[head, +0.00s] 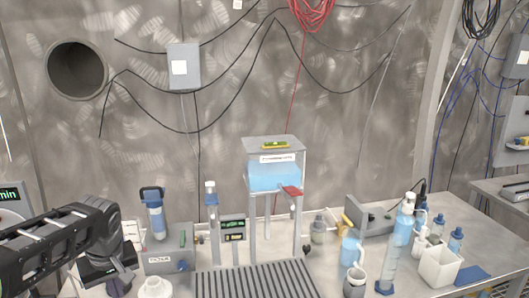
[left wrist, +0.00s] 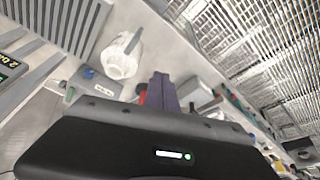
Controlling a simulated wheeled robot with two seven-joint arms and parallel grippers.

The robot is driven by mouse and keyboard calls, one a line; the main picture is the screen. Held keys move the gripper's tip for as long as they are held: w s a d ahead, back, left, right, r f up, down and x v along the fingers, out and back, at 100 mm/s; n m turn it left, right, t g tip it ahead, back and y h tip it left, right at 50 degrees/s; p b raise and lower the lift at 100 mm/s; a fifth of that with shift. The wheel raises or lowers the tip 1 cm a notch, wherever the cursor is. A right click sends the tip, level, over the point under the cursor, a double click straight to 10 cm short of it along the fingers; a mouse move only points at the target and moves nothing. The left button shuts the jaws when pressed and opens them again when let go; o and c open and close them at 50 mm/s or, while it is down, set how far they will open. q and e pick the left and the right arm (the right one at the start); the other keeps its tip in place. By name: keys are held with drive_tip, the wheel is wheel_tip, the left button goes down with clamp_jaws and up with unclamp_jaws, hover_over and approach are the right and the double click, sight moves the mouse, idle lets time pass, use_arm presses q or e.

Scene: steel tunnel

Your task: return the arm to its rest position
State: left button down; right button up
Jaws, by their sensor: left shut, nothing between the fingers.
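My left arm comes in from the left in the head view, black and bent down at the wrist. My left gripper (head: 118,286) hangs low over the left part of the bench, left of the filter unit (head: 168,258). In the left wrist view the gripper (left wrist: 160,84) shows dark purple fingers close together, shut with nothing between them. A white rounded vessel (left wrist: 122,55) lies near the fingers in that view. My right gripper is in neither view.
A stand with a blue-filled tank (head: 274,177) rises mid-bench behind a ribbed grey mat (head: 255,282). Bottles, a clear cylinder (head: 388,268) and a white square container (head: 440,266) crowd the right side. A white funnel-like vessel (head: 155,287) stands close right of my left gripper.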

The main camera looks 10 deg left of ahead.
use_arm(q)
drive_tip(key=d+f+m, duration=0.1)
drive_tip(key=d+f, duration=0.2)
drive_tip(key=f, duration=0.1)
drive_tip(key=w+d+f+m+h, duration=0.1)
drive_tip(key=d+f, duration=0.2)
drive_tip(key=f, duration=0.2)
drive_tip(key=w+d+f+m+h, duration=0.1)
drive_tip(key=d+f, duration=0.2)
drive_tip(key=f, duration=0.1)
drive_tip(key=shift+d+f, duration=0.3)
drive_tip(key=shift+f, duration=0.1)
drive_tip(key=s+d+f+m+g+h, duration=0.1)
drive_tip(key=s+d+f+m+h, duration=0.3)
drive_tip(key=d+f, duration=0.85)
drive_tip(key=s+d+f, duration=0.4)
drive_tip(key=s+f, duration=0.3)
drive_tip(key=s, duration=0.2)
drive_tip(key=s+d+f+g, duration=0.1)
drive_tip(key=s+d+f, duration=0.4)
drive_tip(key=s, duration=0.5)
wheel_tip(320, 180, down, 2)
drive_tip(key=shift+f+h, duration=0.1)
drive_tip(key=shift+h, duration=0.2)
